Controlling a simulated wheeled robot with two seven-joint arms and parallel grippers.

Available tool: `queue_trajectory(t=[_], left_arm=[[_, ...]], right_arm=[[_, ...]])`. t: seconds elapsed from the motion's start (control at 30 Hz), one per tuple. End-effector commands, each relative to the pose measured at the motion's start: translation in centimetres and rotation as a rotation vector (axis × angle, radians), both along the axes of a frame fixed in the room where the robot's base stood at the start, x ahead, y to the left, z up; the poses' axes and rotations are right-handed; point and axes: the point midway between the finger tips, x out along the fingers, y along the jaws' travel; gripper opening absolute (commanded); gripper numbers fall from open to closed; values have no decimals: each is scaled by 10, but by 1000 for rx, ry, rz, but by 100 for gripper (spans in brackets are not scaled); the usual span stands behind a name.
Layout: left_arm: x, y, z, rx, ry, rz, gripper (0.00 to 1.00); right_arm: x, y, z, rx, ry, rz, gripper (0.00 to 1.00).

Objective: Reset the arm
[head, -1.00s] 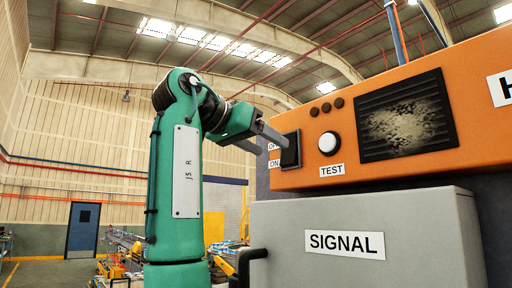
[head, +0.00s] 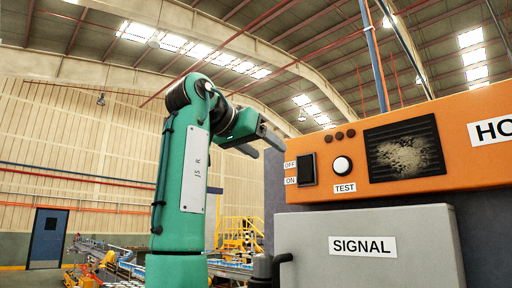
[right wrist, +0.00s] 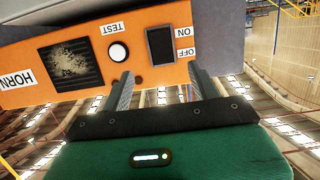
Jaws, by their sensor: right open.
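My right arm is green and rises in the middle of the head view. Its right gripper (head: 278,143) points toward the orange panel (head: 300,220) and is open and empty. In the head view its fingers stop a little left of the black OFF/ON switch (head: 307,170), apart from it. The white TEST button (head: 342,165) is right of the switch. My left gripper is not in view.
A grey SIGNAL box (head: 365,222) juts out below the panel, with a black handle (head: 283,268) at its lower left. A dark mesh grille (head: 404,148) sits on the panel. Conveyors and yellow railings (head: 238,235) stand far behind. The space left of my arm is open.

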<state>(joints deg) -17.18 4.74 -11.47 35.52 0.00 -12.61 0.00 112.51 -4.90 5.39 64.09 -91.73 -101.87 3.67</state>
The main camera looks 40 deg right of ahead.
Motion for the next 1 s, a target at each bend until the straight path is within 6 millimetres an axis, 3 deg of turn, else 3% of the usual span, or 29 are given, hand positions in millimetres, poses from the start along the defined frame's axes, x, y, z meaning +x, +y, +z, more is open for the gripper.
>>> queue_trajectory(t=[0.47, 0.57, 0.67, 0.77, 1.0], left_arm=[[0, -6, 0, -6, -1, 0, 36], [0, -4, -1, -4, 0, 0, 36], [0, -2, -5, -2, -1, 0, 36], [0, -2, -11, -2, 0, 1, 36], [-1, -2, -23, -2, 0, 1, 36]], right_arm=[[0, 0, 0, 0, 0, 0, 62], [10, 0, -6, -8, 17, 9, 62], [42, -1, -26, -41, 73, 39, 62], [95, -1, -64, -93, 164, 95, 62], [229, 4, -192, -210, 396, 280, 62]])
